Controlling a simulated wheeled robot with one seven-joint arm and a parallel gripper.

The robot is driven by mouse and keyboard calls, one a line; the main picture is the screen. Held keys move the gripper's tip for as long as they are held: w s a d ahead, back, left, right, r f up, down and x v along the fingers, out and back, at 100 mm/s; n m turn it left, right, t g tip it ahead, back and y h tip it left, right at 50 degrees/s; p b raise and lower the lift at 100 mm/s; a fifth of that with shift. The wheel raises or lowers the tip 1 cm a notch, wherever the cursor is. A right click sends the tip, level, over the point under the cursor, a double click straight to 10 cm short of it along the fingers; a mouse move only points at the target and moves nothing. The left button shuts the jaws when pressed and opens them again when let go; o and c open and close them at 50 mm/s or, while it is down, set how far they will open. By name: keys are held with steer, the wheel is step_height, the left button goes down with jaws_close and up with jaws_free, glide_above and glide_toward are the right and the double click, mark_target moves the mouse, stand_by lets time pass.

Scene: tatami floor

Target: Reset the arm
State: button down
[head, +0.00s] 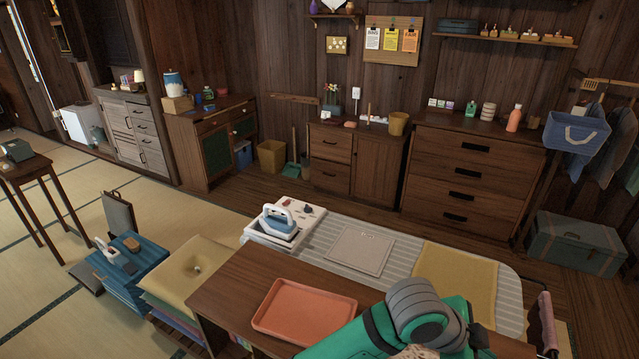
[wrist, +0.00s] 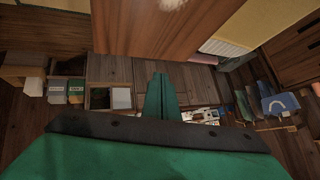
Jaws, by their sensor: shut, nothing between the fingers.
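My arm shows in the head view as green links with a grey joint at the bottom, right of the orange tray. Its gripper end cannot be made out there. In the wrist view my gripper (wrist: 162,97) shows as two green fingers pressed together, with nothing between them. The fingers point out over a wooden surface (wrist: 180,30) and a row of drawers behind it.
An orange tray (head: 303,308) lies on the brown table (head: 238,290) beside my arm. Behind are a striped ironing board (head: 400,262) with an iron (head: 280,222) at its left end and a yellow cloth (head: 455,283).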

steer(key=w+d+r+n+t+h, duration=0.4)
steer(key=r+n+t+h, duration=0.25)
steer(key=n, duration=0.25)
steer(key=s+a+f+n+t+y, duration=0.1)
steer(key=a+f+n+t+y, duration=0.2)
steer(key=a+f+n, duration=0.1)
steer(key=s+a+f+n+t+y, duration=0.2)
steer(key=a+f+n+t+y, duration=0.1)
steer(key=a+f+n, duration=0.2)
steer(key=s+a+f+n+t+y, duration=0.1)
steer(key=a+f+n+t+y, duration=0.2)
steer(key=a+f, duration=0.5)
steer(key=shift+s+a+n+y, duration=0.15)
steer(key=shift+a+n+y, duration=0.1)
steer(key=shift+a+n, duration=0.3)
steer(key=shift+s+a+n+y, duration=0.2)
steer(key=shift+a+n, duration=0.2)
steer(key=shift+n, duration=0.15)
steer(key=s+a+f+m+y, duration=0.1)
steer(key=s+a+f+y, duration=0.1)
steer(key=s+a, duration=0.6)
steer(key=s+a+f+y, duration=0.3)
steer(key=s+a, duration=0.5)
steer(key=s, duration=0.6)
steer(key=shift+s+a+f+m+g, duration=0.15)
steer(key=shift+s+f+m+g, duration=0.15)
steer(key=shift+f+m+g, duration=0.15)
